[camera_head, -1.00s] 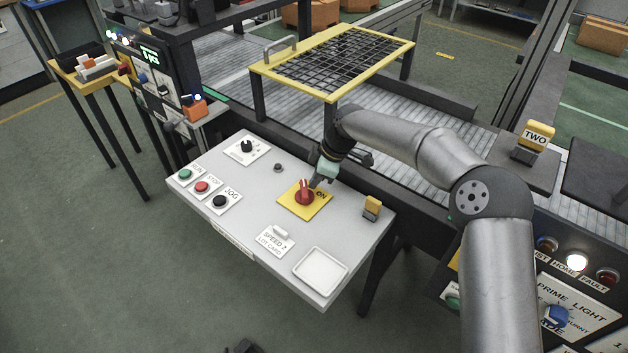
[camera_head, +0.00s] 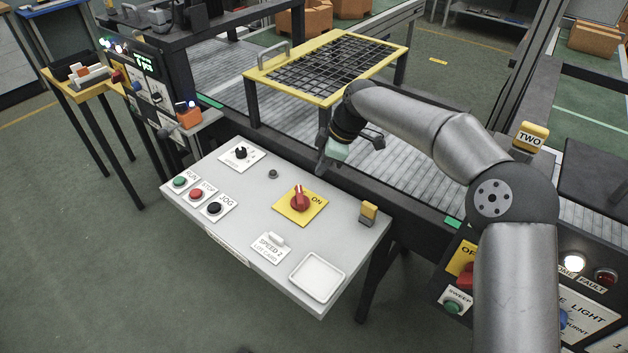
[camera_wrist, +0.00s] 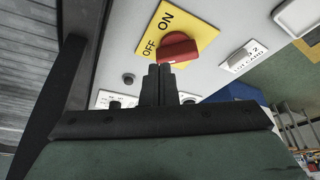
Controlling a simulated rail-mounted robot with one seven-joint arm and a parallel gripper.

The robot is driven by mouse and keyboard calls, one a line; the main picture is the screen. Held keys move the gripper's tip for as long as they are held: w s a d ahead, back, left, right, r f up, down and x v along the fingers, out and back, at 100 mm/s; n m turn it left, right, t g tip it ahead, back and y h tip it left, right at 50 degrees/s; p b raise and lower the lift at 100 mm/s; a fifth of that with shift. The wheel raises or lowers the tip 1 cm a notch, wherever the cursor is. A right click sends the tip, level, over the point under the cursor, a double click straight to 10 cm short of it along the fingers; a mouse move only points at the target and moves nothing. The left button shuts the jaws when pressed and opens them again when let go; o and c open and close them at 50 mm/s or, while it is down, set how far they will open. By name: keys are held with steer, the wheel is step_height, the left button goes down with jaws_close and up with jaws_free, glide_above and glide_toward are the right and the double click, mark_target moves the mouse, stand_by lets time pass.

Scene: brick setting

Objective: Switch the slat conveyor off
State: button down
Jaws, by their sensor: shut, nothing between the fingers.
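The red rotary switch (camera_head: 300,203) sits on a yellow plate (camera_head: 287,212) on the grey sloping panel. ON shows to its right in the head view; OFF is hidden behind the handle there. In the wrist view the red knob (camera_wrist: 180,46) has its white-marked end toward the OFF side, and both words are readable. My gripper (camera_head: 321,169) is shut and empty, behind and above the switch, apart from it. In the wrist view its closed fingers (camera_wrist: 158,72) appear just below the knob. The slat conveyor (camera_head: 405,160) runs behind the panel.
The panel also carries green, red and black buttons (camera_head: 196,194), a black selector (camera_head: 240,153), a white tray (camera_head: 317,278) and a yellow-topped block (camera_head: 369,211). A yellow-framed mesh guard (camera_head: 325,70) stands over the conveyor. Another control box (camera_head: 465,300) is at right.

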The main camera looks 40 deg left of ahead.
steer(key=v, duration=1)
